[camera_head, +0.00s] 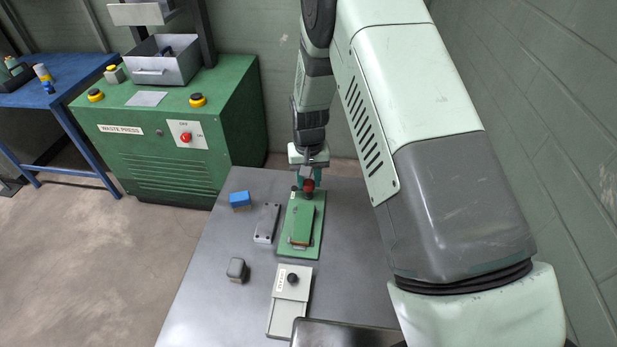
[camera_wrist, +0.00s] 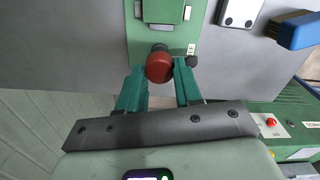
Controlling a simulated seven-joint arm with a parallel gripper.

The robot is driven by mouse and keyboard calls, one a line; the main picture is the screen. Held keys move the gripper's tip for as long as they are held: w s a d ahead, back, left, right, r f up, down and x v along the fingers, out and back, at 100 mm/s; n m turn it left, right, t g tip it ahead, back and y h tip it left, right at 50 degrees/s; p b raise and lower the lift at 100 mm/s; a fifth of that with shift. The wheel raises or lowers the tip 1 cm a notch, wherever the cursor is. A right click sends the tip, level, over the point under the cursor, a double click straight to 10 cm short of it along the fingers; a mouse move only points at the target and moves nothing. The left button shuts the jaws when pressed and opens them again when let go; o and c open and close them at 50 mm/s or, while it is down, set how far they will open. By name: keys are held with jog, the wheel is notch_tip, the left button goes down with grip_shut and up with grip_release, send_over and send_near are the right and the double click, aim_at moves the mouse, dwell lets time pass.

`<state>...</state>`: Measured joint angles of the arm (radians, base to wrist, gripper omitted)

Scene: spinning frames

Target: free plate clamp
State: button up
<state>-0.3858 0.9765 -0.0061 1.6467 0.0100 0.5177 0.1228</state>
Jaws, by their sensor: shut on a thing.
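The plate clamp is a green base plate (camera_head: 314,245) lying on the grey table, with a smaller raised green block on it. At its far end is a red knob (camera_head: 308,185), also seen in the wrist view (camera_wrist: 159,67). My gripper (camera_head: 307,178) points down at this far end. In the wrist view its two green fingers (camera_wrist: 158,74) stand on either side of the red knob and are shut on it. A small black knob (camera_wrist: 191,61) sits just right of the right finger.
Left of the clamp on the table (camera_head: 205,300) are a grey metal block (camera_head: 266,222), a blue block (camera_head: 240,199) and a dark rounded block (camera_head: 237,268). A pale slide box (camera_head: 285,315) lies nearer. A green waste press (camera_head: 165,160) stands left; a wall rises right.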

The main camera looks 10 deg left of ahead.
aim_at(309, 182)
jog(key=shift+m, duration=0.4)
jog(key=o, duration=1)
jog(key=shift+o, duration=0.2)
notch_tip(309, 182, up, 11)
dwell(0.3)
